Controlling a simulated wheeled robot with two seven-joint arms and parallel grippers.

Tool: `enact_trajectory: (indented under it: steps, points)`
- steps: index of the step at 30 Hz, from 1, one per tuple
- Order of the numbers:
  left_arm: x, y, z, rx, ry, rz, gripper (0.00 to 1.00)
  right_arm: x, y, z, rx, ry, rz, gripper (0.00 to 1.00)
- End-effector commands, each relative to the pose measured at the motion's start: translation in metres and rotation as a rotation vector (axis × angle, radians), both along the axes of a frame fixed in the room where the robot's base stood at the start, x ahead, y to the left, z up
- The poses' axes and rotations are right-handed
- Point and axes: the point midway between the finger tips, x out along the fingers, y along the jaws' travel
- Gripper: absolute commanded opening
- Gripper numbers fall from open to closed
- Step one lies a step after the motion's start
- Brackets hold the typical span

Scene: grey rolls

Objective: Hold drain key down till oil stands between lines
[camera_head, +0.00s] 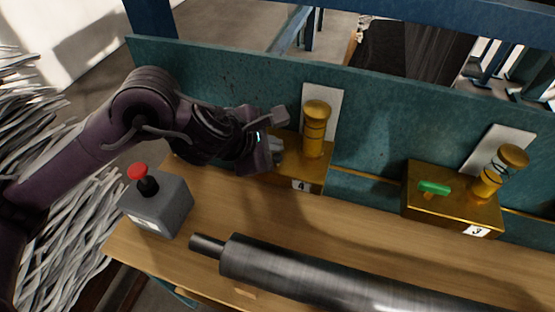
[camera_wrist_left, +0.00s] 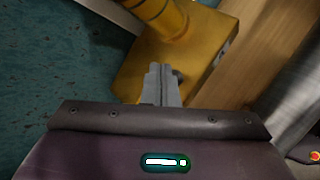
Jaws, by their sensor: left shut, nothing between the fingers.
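Two brass units stand along the teal back panel. The left brass box (camera_head: 313,178) carries an upright yellow-gold cylinder (camera_head: 315,128) with a round cap and a label on its front. The right brass box (camera_head: 450,208) has a green key (camera_head: 435,188) on top and a tilted gold-capped cylinder (camera_head: 490,182). My left gripper (camera_head: 276,151) is shut and empty at the left box, just left of its cylinder. In the left wrist view, its fingers (camera_wrist_left: 163,84) point over the left box (camera_wrist_left: 185,58). I cannot read an oil level.
A grey box with a red button (camera_head: 138,171) sits at the wooden bench's left end. A long dark metal roller (camera_head: 320,275) lies along the front. White cards (camera_head: 326,97) stand behind the cylinders. Bare wood (camera_head: 350,222) lies between roller and units.

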Motion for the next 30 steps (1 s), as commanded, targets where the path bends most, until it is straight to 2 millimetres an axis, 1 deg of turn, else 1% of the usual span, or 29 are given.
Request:
enact_trajectory:
  steps: [15, 30]
  points:
    - [-0.0001, -0.0002, 0.0010, 0.000, 0.000, 0.000, 0.00, -0.0028, 0.0059, 0.0006, 0.007, 0.004, 0.002, 0.75]
    - [-0.0001, -0.0002, 0.0010, 0.000, 0.000, 0.000, 0.00, -0.0029, 0.0054, 0.0005, 0.006, 0.004, 0.002, 0.75]
